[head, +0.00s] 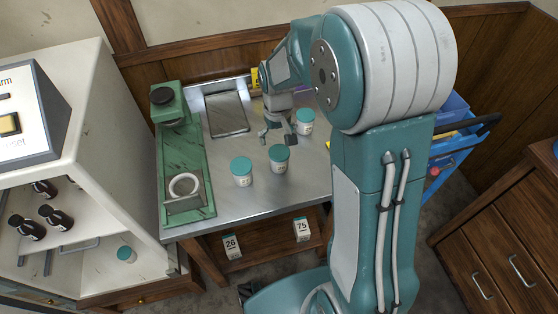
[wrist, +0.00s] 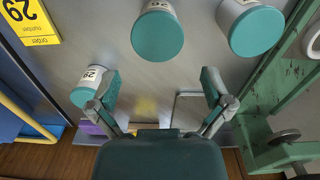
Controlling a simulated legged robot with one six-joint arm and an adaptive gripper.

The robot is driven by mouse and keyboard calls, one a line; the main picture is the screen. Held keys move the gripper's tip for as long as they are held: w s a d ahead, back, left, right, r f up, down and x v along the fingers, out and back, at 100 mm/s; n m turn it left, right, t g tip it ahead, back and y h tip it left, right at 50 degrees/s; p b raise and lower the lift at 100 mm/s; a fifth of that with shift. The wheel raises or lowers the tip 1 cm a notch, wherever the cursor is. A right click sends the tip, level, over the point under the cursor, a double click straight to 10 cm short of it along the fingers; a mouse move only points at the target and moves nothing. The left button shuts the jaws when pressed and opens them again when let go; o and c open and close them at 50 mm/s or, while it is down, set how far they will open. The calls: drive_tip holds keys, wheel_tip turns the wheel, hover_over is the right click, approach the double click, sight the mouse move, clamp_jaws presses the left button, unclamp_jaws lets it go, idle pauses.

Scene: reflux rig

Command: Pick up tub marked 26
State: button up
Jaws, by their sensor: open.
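Three white tubs with teal lids stand upright on the steel table: a left one (head: 242,172), a middle one (head: 279,158) and a back right one (head: 305,122). In the wrist view the back right tub (wrist: 92,88) is just left of my gripper's left finger. The middle tub (wrist: 158,35) is ahead of the fingers and the left tub (wrist: 256,28) is at upper right. My gripper (head: 278,132) is open and empty, above the table behind the middle tub.
A green stand (head: 185,185) with a ring runs along the table's left side. A grey tray (head: 226,112) lies at the back. A yellow order card (wrist: 33,18) shows upside down. A white cabinet (head: 100,130) stands left.

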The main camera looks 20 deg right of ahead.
sight(279, 152)
drive_tip(key=f, duration=0.8)
drive_tip(key=shift+s+d+f, duration=0.1)
drive_tip(key=shift+s+f, duration=0.05)
drive_tip(key=shift+s, duration=0.1)
drive_tip(key=shift+c, duration=0.3)
drive_tip(key=c, duration=0.9)
